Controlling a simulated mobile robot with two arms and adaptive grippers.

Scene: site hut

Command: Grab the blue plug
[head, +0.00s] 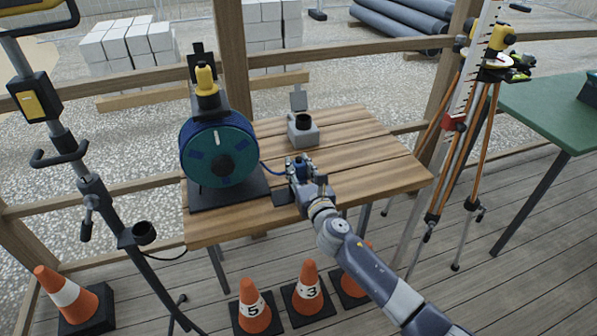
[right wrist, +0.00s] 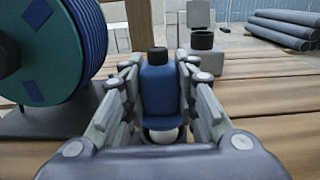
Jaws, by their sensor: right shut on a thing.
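The blue plug (right wrist: 160,88) stands between the fingers of my right gripper (right wrist: 160,92) in the right wrist view, with a dark tip at its top. In the head view my right gripper (head: 300,172) is shut on the plug over the wooden table, and the plug is mostly hidden by the fingers. A blue cable runs from the plug side towards the cable reel (head: 218,152), which stands on a dark base at the table's left. It also shows in the right wrist view (right wrist: 45,60). My left gripper is not in view.
A grey socket box (head: 303,134) with an open lid stands behind the gripper on the wooden table (head: 365,150). A yellow plug (head: 205,80) sits above the reel. A tripod (head: 480,110) and a green table (head: 555,110) stand right. Traffic cones (head: 254,305) stand below.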

